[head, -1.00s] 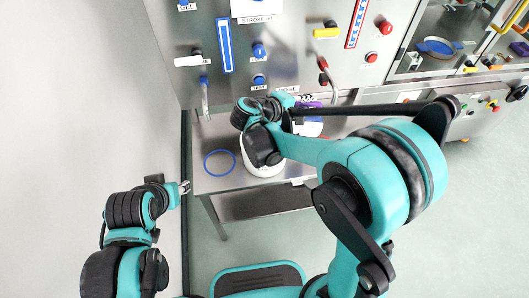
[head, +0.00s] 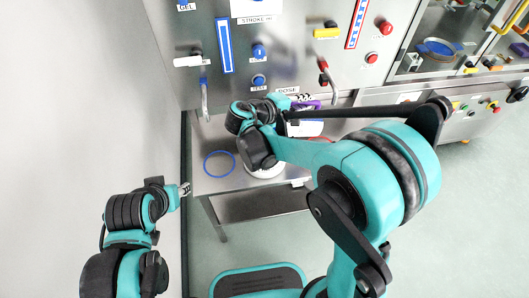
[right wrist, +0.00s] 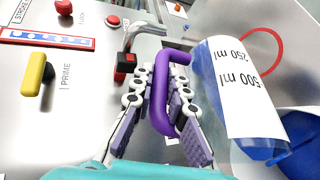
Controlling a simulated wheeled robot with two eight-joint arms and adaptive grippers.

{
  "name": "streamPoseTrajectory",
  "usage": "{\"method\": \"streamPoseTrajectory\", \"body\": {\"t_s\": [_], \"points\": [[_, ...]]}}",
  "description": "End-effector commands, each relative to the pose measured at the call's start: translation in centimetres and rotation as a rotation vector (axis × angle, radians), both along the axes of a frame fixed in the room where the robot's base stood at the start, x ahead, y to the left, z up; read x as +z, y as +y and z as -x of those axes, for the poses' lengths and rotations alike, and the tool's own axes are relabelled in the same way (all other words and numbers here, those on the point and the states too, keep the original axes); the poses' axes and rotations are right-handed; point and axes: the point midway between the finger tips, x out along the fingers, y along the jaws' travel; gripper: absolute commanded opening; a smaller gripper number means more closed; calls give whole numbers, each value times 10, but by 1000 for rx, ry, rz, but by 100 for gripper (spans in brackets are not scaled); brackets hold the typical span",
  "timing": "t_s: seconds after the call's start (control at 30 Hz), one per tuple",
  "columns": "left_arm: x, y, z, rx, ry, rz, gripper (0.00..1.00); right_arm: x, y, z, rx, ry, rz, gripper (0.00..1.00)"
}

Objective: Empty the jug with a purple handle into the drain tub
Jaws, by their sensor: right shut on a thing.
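My right gripper (right wrist: 160,76) is shut on the purple handle (right wrist: 164,112) in the right wrist view. The clear jug (right wrist: 238,85) beside it has a white label with 250 ml and 500 ml marks and blue in it. In the head view the jug (head: 306,128) shows in part behind my right wrist, over the steel bench. I cannot tell its tilt. A white round container (head: 266,173), perhaps the drain tub, stands on the bench, mostly hidden by my right wrist. My left gripper (head: 185,189) is empty, left of the bench; its opening is unclear.
A blue ring (head: 219,164) lies on the bench at the left. A red ring (right wrist: 265,50) shows beyond the jug in the right wrist view. The steel panel (head: 290,60) behind carries buttons, levers and spouts. A wall borders the left side.

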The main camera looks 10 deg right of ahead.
Motion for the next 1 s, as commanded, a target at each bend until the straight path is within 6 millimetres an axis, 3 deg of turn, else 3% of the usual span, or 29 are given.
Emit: {"method": "streamPoseTrajectory", "body": {"t_s": [1.0], "points": [[-14,0,0,0,0,0,40,10,15,1,2,-14,118,0]]}}
